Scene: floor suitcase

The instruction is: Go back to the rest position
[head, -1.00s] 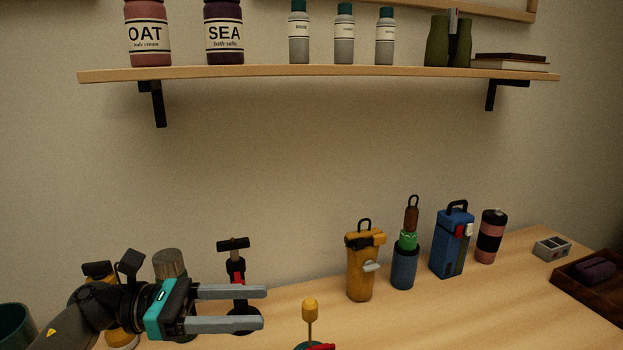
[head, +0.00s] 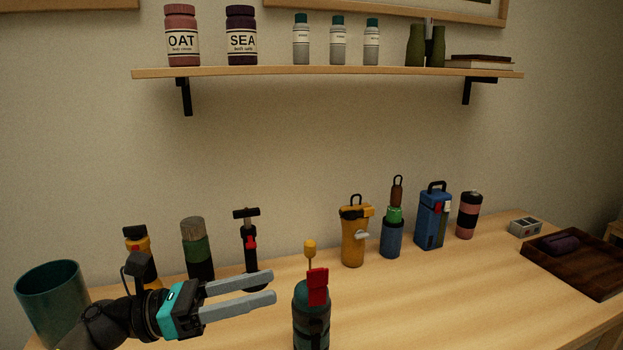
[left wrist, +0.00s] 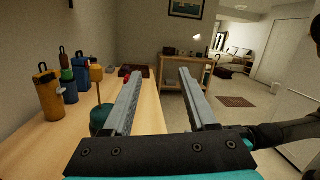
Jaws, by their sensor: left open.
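My left gripper (head: 272,288) comes in from the left in the head view, above the wooden table. It is open, its two grey fingers parallel and apart, with nothing between them. In the left wrist view its fingers (left wrist: 158,88) point past the table's end toward the room, and the gap is empty. A dark green bottle (head: 311,318) with a red piece and a yellow knob on top stands just right of the fingertips; the view does not show contact. My right gripper does not show in either view.
Behind the gripper stand a black pump (head: 250,255), a green flask (head: 197,255) and a teal cup (head: 52,300). A yellow bottle (head: 352,245), blue bottle (head: 392,240) and blue box (head: 432,222) stand along the wall. A dark tray (head: 590,268) lies right. The table's right middle is clear.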

